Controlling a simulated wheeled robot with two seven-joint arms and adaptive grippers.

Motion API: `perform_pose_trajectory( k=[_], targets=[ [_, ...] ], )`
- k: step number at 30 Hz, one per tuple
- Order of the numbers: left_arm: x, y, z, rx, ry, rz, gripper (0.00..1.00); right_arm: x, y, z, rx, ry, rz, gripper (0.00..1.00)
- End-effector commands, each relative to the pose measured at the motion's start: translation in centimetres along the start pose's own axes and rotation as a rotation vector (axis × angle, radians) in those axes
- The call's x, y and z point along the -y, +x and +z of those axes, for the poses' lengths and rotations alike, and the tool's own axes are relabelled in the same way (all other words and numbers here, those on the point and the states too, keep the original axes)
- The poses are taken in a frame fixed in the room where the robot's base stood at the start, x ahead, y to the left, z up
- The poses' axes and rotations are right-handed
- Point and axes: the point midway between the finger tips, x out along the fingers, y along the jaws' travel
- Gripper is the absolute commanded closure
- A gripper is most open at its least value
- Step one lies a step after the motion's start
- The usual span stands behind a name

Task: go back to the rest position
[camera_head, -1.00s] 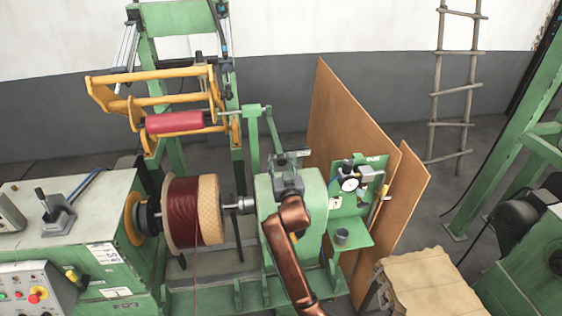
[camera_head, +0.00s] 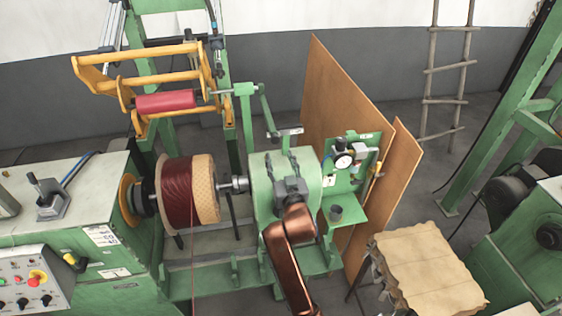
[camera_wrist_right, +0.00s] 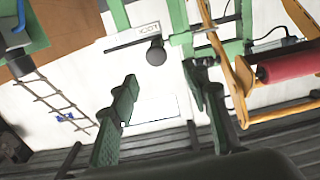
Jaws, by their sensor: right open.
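My right gripper (camera_head: 287,160) shows in the head view in front of the green tailstock housing (camera_head: 256,205), at the end of my copper-coloured arm. In the right wrist view its two dark green fingers (camera_wrist_right: 166,100) stand wide apart with nothing between them. The coil of dark red wire (camera_head: 178,195) sits on the winding machine's shaft to the left of the gripper, apart from it. My left gripper is not in view.
An orange frame with a red roller (camera_head: 166,101) stands behind the coil. Wooden boards (camera_head: 335,120) lean behind the green bracket with a gauge (camera_head: 344,160). A covered crate (camera_head: 430,265) is at the lower right. A ladder (camera_head: 448,80) leans on the wall.

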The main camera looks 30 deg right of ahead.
Motion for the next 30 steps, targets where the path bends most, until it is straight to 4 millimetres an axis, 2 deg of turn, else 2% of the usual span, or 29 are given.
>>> perform_pose_trajectory(
  k=[5,18,21,23,26,30],
  targets=[
    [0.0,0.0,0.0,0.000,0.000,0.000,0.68,0.0,-0.9,0.0,0.000,0.001,0.001,0.58],
    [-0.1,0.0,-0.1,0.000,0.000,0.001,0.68,0.0,-0.9,0.0,-0.001,0.001,0.000,0.58],
    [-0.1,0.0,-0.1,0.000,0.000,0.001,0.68,-0.2,-1.0,0.6,0.013,-0.003,0.000,0.58],
    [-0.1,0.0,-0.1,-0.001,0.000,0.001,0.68,-0.5,-1.3,1.9,0.043,-0.011,0.000,0.58],
    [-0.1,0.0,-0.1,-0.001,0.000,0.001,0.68,-1.6,-2.6,6.2,0.145,-0.037,-0.004,0.58],
    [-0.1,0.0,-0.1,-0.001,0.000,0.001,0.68,-3.8,-6.6,14.9,0.365,-0.090,-0.023,0.58]
  ],
)
